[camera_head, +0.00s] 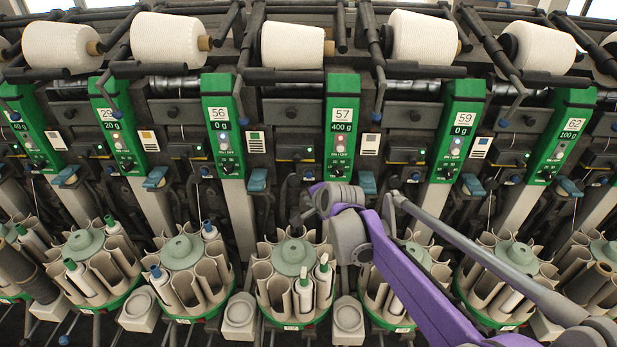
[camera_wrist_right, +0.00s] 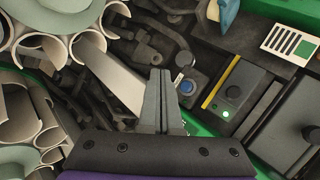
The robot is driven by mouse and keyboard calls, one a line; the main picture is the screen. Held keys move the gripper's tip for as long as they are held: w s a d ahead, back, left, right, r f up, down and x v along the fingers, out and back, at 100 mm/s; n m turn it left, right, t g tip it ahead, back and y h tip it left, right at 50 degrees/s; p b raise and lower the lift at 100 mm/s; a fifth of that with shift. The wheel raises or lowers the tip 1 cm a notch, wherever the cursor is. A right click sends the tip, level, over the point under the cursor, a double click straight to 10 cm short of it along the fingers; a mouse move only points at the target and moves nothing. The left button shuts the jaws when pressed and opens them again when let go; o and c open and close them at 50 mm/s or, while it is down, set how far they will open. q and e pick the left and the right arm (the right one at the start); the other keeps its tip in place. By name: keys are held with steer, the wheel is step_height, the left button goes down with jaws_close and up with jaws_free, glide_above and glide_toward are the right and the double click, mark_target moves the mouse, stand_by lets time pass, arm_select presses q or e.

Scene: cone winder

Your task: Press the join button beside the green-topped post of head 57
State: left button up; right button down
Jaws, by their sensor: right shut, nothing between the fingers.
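Head 57's post (camera_head: 341,120) has a green top marked 57 and 400 g, with a small pinkish-red light and a knob lower down; it stands right of centre in the head view. In the wrist view the right gripper (camera_wrist_right: 160,76) is shut and empty. A round blue button (camera_wrist_right: 186,87) shows just right of its fingertips, apart from them in the picture; I cannot tell the depth gap. My right wrist hides part of the post's foot. My left gripper is out of view.
A dark box with a lit green lamp (camera_wrist_right: 235,90) and yellow edge lies right of the fingers. Bobbin magazines (camera_head: 293,258) stand in a row below. Posts 56 (camera_head: 222,125) and 59 (camera_head: 459,130) flank head 57; white cones (camera_head: 293,45) line the top.

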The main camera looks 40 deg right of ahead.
mark_target(311, 179)
steer(key=w+d, duration=0.4)
steer(key=w, duration=0.1)
steer(key=shift+w+d, duration=0.2)
steer(key=shift+d, duration=0.1)
steer(key=shift+w, duration=0.1)
stand_by(1.9)
steer(key=shift+w+d, duration=0.25)
steer(key=shift+w+d, duration=0.3)
steer(key=shift+w, duration=0.05)
stand_by(0.8)
stand_by(0.3)
steer(key=shift+s+a, duration=0.6)
steer(key=shift+s, duration=0.1)
steer(key=shift+s+a, duration=1.6)
steer(key=shift+s, duration=0.3)
